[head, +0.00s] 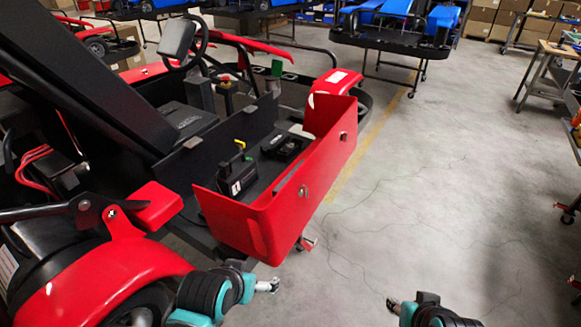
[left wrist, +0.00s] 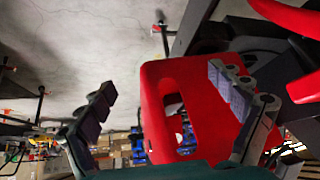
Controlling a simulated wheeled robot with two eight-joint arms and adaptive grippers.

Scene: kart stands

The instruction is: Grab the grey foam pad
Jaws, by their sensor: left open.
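I cannot make out for certain a grey foam pad. A grey, squarish pad-like piece (head: 178,37) sits at the steering wheel of the red kart; I cannot tell if it is foam. My left gripper (head: 272,285) is low in the head view, below the kart's red side box (head: 290,205) and well apart from the grey piece. In the left wrist view my left gripper (left wrist: 162,82) is open, with nothing between its fingers. A slotted red part (left wrist: 155,75) shows behind them. My right gripper (head: 393,305) is at the bottom edge; its finger opening is unclear.
The red box holds a small black device (head: 236,180) with a yellow part. A red fender (head: 100,280) lies left of my left arm. A blue kart on a stand (head: 390,35) and a workbench (head: 550,70) stand farther back.

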